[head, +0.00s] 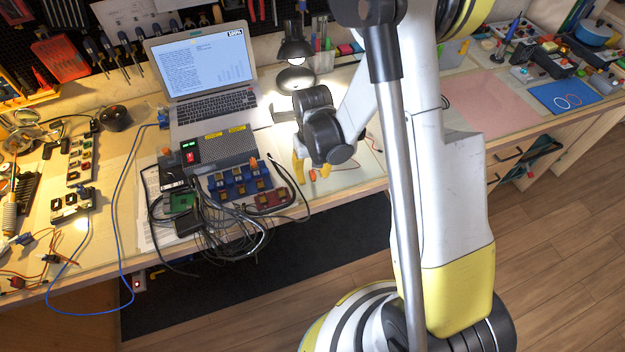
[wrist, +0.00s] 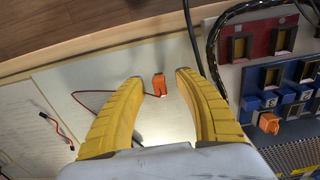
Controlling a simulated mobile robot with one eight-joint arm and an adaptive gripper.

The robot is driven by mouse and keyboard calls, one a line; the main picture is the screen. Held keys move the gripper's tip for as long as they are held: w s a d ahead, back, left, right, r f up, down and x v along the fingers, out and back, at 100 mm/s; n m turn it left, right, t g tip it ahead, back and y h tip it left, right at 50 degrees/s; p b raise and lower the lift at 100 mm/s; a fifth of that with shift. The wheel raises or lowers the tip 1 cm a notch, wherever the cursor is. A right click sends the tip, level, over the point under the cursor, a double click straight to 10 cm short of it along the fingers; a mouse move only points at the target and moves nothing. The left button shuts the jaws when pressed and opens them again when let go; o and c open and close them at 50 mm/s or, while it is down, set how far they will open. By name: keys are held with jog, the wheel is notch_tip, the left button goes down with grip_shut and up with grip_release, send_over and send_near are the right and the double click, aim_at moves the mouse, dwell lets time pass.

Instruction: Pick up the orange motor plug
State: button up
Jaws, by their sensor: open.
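A small orange plug (wrist: 159,84) lies on the pale work surface between my fingertips in the wrist view, with a thin dark-red wire running off to the left. It shows in the head view (head: 326,171) just beside my fingers. My gripper (wrist: 159,77) is open and empty, its two yellow fingers spread on either side of the plug without touching it. In the head view my gripper (head: 306,173) hangs low over the bench's front part. A second orange plug (wrist: 268,123) sits on the blue socket block; it also shows in the head view (head: 253,164).
The blue socket block (head: 240,181) and a dark-red module (head: 271,200) stand left of my gripper, with a tangle of black cables (head: 235,235) hanging over the edge. A laptop (head: 205,85) and a lamp (head: 294,60) stand behind. The bench's front edge is close.

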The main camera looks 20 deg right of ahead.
grip_shut()
jog(key=shift+r, duration=0.15)
